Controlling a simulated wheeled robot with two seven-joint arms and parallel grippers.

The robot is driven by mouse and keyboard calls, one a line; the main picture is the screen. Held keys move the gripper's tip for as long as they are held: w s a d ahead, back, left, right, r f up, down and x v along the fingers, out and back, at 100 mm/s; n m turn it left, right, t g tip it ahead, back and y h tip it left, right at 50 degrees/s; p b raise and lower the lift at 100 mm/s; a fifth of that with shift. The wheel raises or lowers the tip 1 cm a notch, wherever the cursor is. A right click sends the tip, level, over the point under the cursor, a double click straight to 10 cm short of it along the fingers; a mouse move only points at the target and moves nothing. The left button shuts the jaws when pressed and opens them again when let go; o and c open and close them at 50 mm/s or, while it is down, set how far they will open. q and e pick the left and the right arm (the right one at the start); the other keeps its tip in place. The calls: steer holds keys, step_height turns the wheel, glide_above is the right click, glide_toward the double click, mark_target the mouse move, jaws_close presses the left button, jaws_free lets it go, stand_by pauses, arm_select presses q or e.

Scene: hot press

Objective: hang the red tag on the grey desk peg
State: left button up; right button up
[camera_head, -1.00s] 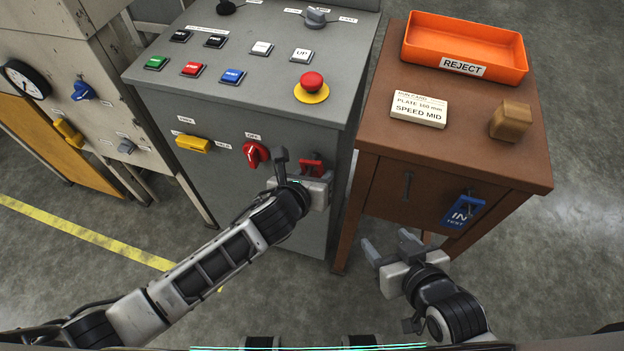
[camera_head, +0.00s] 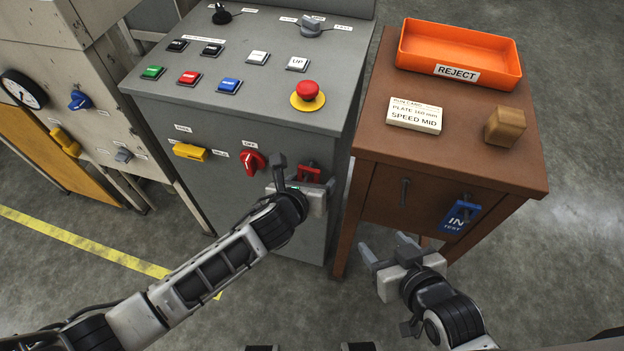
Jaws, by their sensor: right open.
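The red tag (camera_head: 308,172) is on the front of the grey control console, right of the red knob. My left gripper (camera_head: 303,176) is at the tag, with its fingers apart on either side of it and its body hiding the tag's lower part. I see no finger closed on the tag. The grey desk peg (camera_head: 404,189) sticks out bare from the left of the brown desk's front. My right gripper (camera_head: 388,250) is open and empty, below and in front of the desk.
A blue "IN" tag (camera_head: 460,215) hangs at the right of the desk front. On the desk (camera_head: 460,165) are an orange reject tray (camera_head: 421,75), a run card (camera_head: 415,115) and a wooden block (camera_head: 505,127). The console (camera_head: 240,115) bears buttons and a yellow switch (camera_head: 190,152).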

arm_select(q)
steer(key=shift+s, duration=0.1)
steer(key=p+v, duration=0.2)
steer(key=v, duration=1.4)
steer(key=s+a+f+n, duration=0.1)
steer(key=a+f+n, duration=0.1)
steer(key=n, duration=1)
steer(key=s+a+f+n+y, duration=0.1)
steer(key=a+n, duration=0.4)
steer(key=n, duration=0.7)
steer(key=s+a+f+n+y, duration=0.1)
steer(key=a+f+n, duration=0.2)
steer(key=n, duration=0.8)
steer(key=shift+s+a+f+n, duration=0.15)
steer(key=shift+s+f+n, duration=0.1)
steer(key=shift+n, duration=0.15)
